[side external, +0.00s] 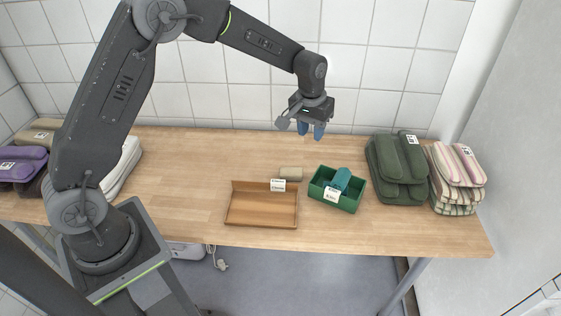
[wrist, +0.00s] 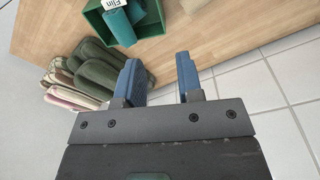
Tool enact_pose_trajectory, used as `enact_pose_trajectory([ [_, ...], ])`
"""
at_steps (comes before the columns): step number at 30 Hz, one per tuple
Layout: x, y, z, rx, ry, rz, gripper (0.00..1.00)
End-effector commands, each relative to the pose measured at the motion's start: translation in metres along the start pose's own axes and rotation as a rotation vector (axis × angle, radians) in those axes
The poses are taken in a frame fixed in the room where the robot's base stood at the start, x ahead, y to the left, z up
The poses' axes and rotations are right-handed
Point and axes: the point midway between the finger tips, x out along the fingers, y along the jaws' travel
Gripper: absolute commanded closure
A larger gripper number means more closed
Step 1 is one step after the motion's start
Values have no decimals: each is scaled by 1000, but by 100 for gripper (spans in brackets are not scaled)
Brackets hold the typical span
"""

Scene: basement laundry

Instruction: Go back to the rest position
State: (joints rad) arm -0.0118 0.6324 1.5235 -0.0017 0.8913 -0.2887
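My gripper (side external: 311,130) hangs above the back edge of the wooden table (side external: 180,205), its fingers pointing down. In the wrist view my gripper (wrist: 161,78) shows two blue fingers spread apart with nothing between them. The arm reaches out from its base at the left. The gripper is clear of the objects on the table and behind the green bin.
A green bin (side external: 340,206) holds a teal item (side external: 341,179). Left of it are a wooden tray (side external: 262,223) and a small beige roll (side external: 291,173). Green (side external: 398,193) and striped (side external: 459,207) fabric stacks stand right. A tiled wall (side external: 380,75) is behind.

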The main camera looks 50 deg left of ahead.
Motion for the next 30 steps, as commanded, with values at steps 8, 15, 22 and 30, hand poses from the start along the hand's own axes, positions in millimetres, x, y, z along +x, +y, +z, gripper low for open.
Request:
enact_pose_trajectory([
  [8,-113,-18,68,91,120,30,66],
  [15,-171,-40,144,167,221,48,66],
  [22,-191,-63,221,238,316,57,66],
  [30,-186,-79,274,291,386,60,66],
])
